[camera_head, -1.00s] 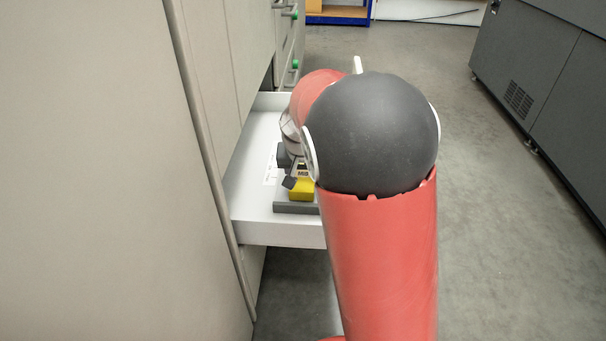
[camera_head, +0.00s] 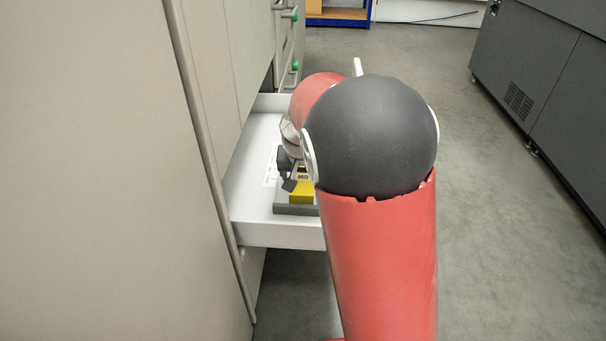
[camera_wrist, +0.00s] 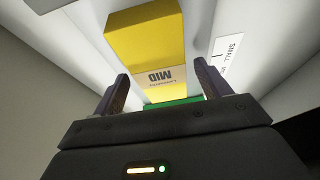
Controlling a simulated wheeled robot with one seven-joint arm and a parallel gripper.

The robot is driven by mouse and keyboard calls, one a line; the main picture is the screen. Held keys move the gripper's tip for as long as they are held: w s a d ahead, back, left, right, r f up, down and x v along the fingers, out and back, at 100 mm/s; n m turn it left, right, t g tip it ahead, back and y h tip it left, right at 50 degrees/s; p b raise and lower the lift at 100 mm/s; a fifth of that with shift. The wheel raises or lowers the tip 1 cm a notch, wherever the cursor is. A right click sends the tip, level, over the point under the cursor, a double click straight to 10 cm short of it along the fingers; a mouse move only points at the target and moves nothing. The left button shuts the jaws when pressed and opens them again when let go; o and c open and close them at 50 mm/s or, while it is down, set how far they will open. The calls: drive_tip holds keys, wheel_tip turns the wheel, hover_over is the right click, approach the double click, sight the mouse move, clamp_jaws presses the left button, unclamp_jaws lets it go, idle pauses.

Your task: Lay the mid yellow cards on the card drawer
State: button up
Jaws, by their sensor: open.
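The mid yellow cards (camera_head: 301,192) form a yellow block with a pale band marked MID. They sit in the pulled-out white card drawer (camera_head: 252,205), at a grey strip near its front end. In the wrist view the yellow cards (camera_wrist: 148,45) lie between the two fingers of my gripper (camera_wrist: 162,70), with a gap on each side. My gripper is open. In the head view my gripper (camera_head: 288,172) is low over the drawer, and my arm hides the drawer's right part.
A label reading SMALL (camera_wrist: 227,55) lies on the drawer floor, right of the cards. A green strip (camera_wrist: 174,103) shows by their near end. The tall cabinet front (camera_head: 110,170) closes off the left side. Floor is clear right of my arm, before a dark machine (camera_head: 540,75).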

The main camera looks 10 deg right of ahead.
drive_tip(key=p+v, duration=0.2)
drive_tip(key=v, duration=1)
drive_tip(key=shift+r+p, duration=0.25)
drive_tip(key=shift+p, duration=0.15)
drive_tip(key=s+r+n+p, duration=0.1)
drive_tip(key=s+r+p, duration=0.2)
drive_tip(key=s, duration=0.5)
drive_tip(key=s+d+r+n+t+y+p, duration=0.1)
drive_tip(key=s+r+p, duration=0.2)
drive_tip(key=s, duration=0.5)
drive_tip(key=s+r+n+p, duration=0.1)
drive_tip(key=s+r+p, duration=0.2)
drive_tip(key=s+r, duration=0.2)
drive_tip(key=s, duration=0.3)
drive_tip(key=shift+s+d+r+n, duration=0.2)
drive_tip(key=shift+s+r+n, duration=0.1)
